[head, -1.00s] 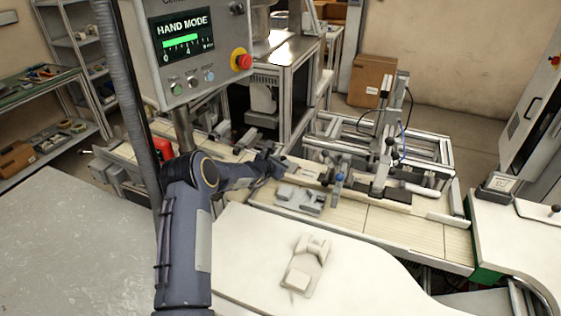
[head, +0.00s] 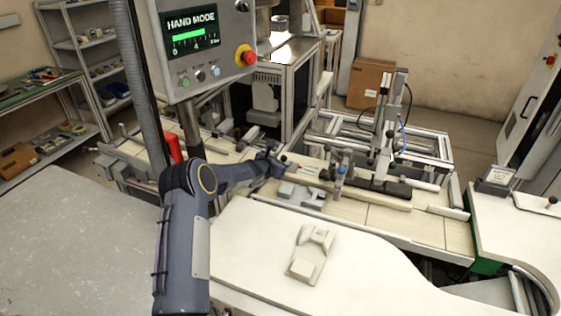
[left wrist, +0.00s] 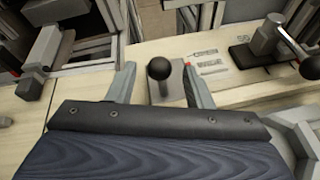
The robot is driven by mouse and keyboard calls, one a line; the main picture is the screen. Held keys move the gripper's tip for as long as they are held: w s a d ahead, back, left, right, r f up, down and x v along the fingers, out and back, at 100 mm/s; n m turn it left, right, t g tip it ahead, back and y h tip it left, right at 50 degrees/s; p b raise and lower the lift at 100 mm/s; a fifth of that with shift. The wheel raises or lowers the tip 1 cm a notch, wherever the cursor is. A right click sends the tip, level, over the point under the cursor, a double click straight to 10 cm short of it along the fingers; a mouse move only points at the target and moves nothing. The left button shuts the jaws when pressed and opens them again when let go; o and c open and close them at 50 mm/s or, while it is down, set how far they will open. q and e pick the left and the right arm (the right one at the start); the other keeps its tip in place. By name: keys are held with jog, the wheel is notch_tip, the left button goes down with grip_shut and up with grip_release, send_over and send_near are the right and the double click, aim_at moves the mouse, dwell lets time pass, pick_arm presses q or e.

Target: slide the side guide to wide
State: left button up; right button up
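My left gripper (head: 277,162) reaches over the conveyor. In the left wrist view its two fingers (left wrist: 158,84) are spread, one on each side of a black ball knob (left wrist: 158,68). The knob stands on a small grey block (left wrist: 168,92); I see gaps between it and both fingers. A red mark (left wrist: 187,63) and printed markings (left wrist: 205,60) lie just right of it on the pale surface. A long pale bar (head: 380,198), which looks like the side guide, runs along the conveyor to the right of the gripper. My right gripper is not in view.
A control panel (head: 195,45) reading HAND MODE hangs above my arm. The pale front table (head: 260,240) holds one small fixture (head: 312,252).

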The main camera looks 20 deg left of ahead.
pick_arm(q)
jog(key=shift+s+r+b, duration=0.1)
jog(key=shift+s+b, duration=0.25)
jog(key=shift+b, duration=0.05)
jog(key=b+v, duration=0.3)
jog(key=v, duration=0.4)
jog(key=shift+r, duration=0.15)
